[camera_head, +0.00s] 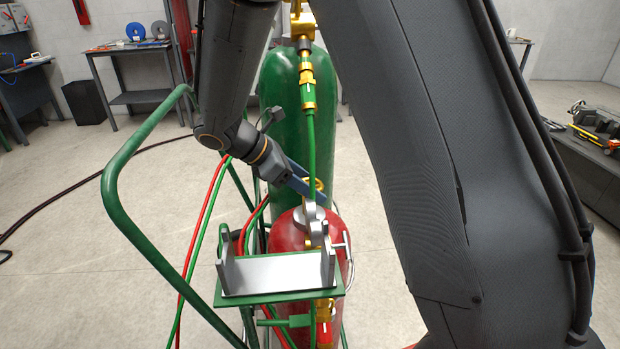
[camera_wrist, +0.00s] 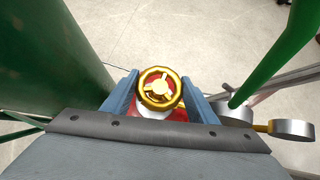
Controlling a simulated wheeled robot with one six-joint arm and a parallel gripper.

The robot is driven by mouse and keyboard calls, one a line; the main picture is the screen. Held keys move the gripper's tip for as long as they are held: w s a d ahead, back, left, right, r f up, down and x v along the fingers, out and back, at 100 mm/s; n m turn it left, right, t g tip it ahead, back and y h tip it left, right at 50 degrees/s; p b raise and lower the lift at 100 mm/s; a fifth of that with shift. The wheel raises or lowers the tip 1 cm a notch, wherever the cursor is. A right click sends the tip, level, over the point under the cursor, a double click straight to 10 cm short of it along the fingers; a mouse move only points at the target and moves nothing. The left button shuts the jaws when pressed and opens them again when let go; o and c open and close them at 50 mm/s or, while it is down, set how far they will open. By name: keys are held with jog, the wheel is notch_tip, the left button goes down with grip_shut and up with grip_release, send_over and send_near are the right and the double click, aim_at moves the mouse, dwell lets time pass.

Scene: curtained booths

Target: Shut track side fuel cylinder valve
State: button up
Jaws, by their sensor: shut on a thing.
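The red fuel cylinder (camera_head: 286,236) stands upright on a green cart, in front of the taller green cylinder (camera_head: 290,110). Its gold valve handwheel (camera_wrist: 160,89) sits on top and shows clearly in the wrist view. My gripper (camera_wrist: 160,80) is shut on the handwheel, with one blue finger at its left and one at its right. In the head view, my gripper (camera_head: 308,185) reaches in from the left over the red cylinder's top, and the handwheel is mostly hidden there. How far the valve is turned cannot be told.
Round grey gauges (camera_wrist: 293,128) stand close to my gripper at the right in the wrist view. The green cart rail (camera_head: 115,200), red and green hoses (camera_head: 200,225) and a metal tray (camera_head: 277,272) surround the cylinders. Open floor lies to the left.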

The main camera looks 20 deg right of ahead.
jog(key=m+g+y+p, duration=0.1)
jog(key=m+g+p, duration=0.1)
jog(key=m+g, duration=0.2)
jog(key=shift+r+m, duration=0.1)
jog(key=shift+m, duration=0.7)
jog(key=m+g+y, duration=0.1)
jog(key=m, duration=0.1)
jog(key=m+g+y+p, duration=0.1)
jog(key=m+g, duration=0.1)
jog(key=m, duration=0.1)
jog(key=shift+m+y, duration=0.3)
jog(key=shift+y, duration=0.1)
jog(key=shift+g, duration=0.3)
jog(key=shift+o, duration=0.2)
jog(key=o, duration=1)
jog(key=shift+o, duration=0.2)
jog(key=b+v, duration=0.2)
jog(key=v, duration=0.5)
jog(key=shift+w+r, duration=0.25)
jog(key=shift+r, duration=0.05)
